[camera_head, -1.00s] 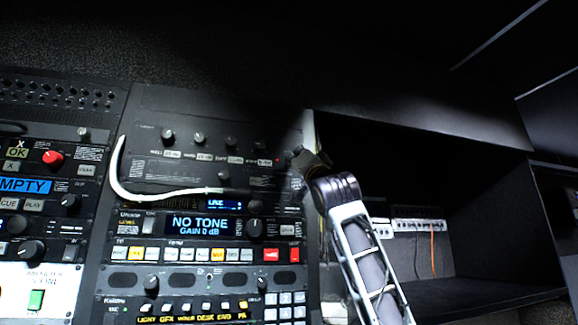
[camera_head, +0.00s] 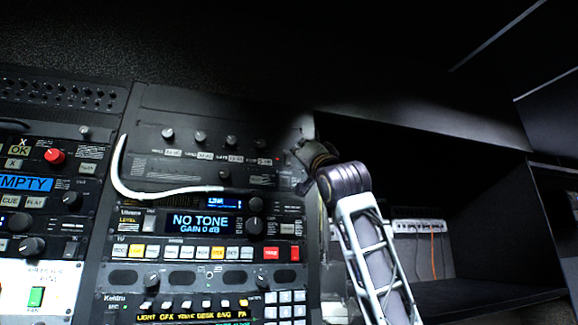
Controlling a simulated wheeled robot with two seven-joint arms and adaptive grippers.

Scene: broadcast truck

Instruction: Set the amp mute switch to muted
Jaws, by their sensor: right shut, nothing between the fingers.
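The dark upper panel (camera_head: 180,112) in the middle rack carries a row of small knobs and switches with pale labels. Which of them is the amp mute switch cannot be read for certain. The right-most control (camera_head: 264,145) has a label with a reddish mark (camera_head: 276,162) beside it, and its setting is too small to tell. My right gripper (camera_head: 294,165) is shut and empty at the right edge of this panel, just right of that control. Its fingertips are dark, and I cannot tell whether they touch anything. My left gripper is not in view.
A white cable (camera_head: 160,194) curves over the panel's lower left. Below is a unit with a display (camera_head: 200,224) reading "NO TONE" and several lit buttons. A rack with a red knob (camera_head: 54,156) stands left. A dark open bay (camera_head: 480,230) lies right, behind my arm.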

